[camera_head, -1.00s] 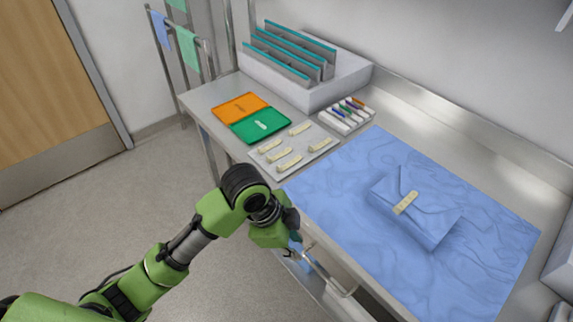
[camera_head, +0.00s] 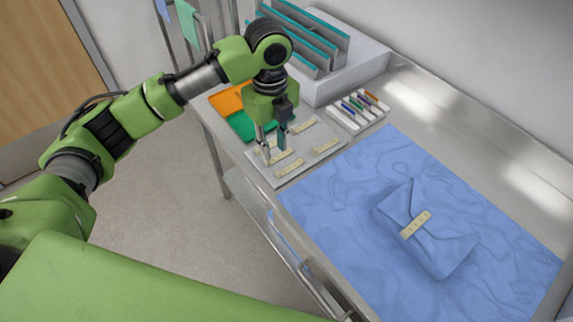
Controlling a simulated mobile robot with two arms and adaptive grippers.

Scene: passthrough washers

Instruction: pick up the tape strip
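Several cream tape strips lie on a white tray (camera_head: 257,172) at the left of the steel counter. One strip (camera_head: 289,169) is near the tray's front edge, one (camera_head: 325,147) at its right, one (camera_head: 303,125) at the back. Others are partly hidden behind my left gripper (camera_head: 275,154). That gripper points down over the tray's left part, its two fingers apart, with no strip seen held. Whether the fingertips touch a strip is unclear. Another strip (camera_head: 416,224) is on a folded blue wrapped pack (camera_head: 437,250). My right gripper is not in view.
A blue drape (camera_head: 340,200) covers the counter's right part. A rack of coloured markers (camera_head: 358,110) stands behind the tray. Orange (camera_head: 228,99) and green (camera_head: 240,124) cards lie left of it. A grey divider rack (camera_head: 345,75) stands at the back.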

